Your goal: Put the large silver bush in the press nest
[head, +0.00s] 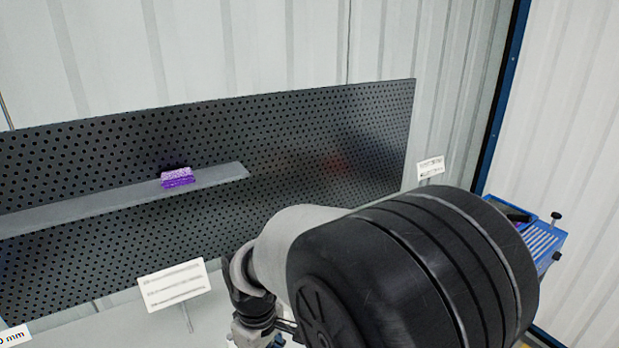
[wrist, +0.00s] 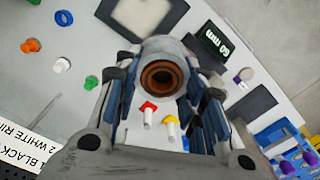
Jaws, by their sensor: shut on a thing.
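In the wrist view my gripper (wrist: 158,92) is shut on a silver, round, hollow part, the large silver bush (wrist: 160,49). Its open end faces the camera and shows a brown-orange ring around a dark bore. The two fingers lie on either side of it, above the light table. In the head view my arm covers the gripper area, and the bush cannot be made out. I cannot identify the press nest for certain in either view.
Red and yellow-topped pegs (wrist: 148,107) lie below the bush. A dark "60 mm" block (wrist: 212,43) stands right. A blue fixture (wrist: 292,150) is lower right.

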